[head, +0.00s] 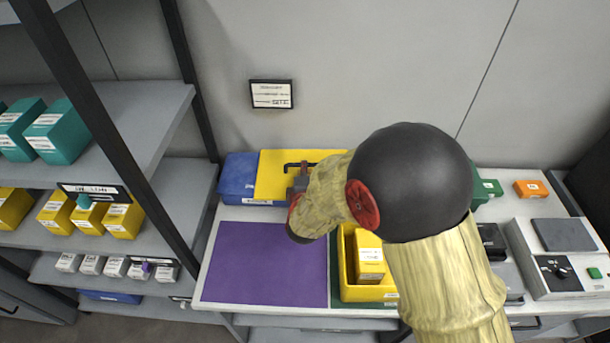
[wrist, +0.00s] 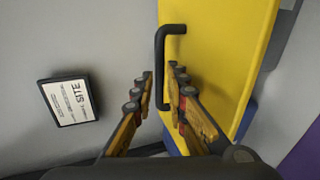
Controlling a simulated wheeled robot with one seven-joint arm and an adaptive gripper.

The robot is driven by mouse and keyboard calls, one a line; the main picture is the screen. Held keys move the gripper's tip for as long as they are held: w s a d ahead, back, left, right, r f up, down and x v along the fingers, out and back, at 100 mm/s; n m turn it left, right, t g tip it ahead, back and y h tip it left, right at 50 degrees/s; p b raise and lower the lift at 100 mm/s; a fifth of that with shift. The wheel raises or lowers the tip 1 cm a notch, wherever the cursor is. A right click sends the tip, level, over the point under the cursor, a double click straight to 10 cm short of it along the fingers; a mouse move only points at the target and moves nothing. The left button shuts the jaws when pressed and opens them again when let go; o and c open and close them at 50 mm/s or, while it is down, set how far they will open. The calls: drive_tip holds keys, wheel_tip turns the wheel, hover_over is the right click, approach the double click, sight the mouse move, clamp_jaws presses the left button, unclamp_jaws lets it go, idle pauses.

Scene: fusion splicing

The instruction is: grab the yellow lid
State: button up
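The yellow lid (head: 272,172) is a flat panel with a black bar handle (head: 296,164), at the back of the bench over a blue box (head: 240,176). In the wrist view the lid (wrist: 225,60) fills the upper right and its handle (wrist: 160,60) stands out toward the left. My gripper (wrist: 162,82) is open, with one finger on each side of the handle's lower part. A narrow gap shows on the left side; contact on the right is unclear. In the head view my arm hides most of the gripper and the lid's right part.
A purple mat (head: 265,265) lies clear in front. A yellow bin (head: 348,290) with a yellow carton stands to its right. A framed sign (head: 271,94) hangs on the wall behind. Shelves with boxes (head: 60,130) stand at left; a grey device (head: 565,265) is at right.

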drive_tip(key=b+x, duration=0.1)
drive_tip(key=x, duration=0.2)
drive_tip(key=shift+w+f, duration=0.2)
drive_tip(key=shift+w, duration=0.1)
drive_tip(key=shift+r, duration=0.15)
clamp_jaws()
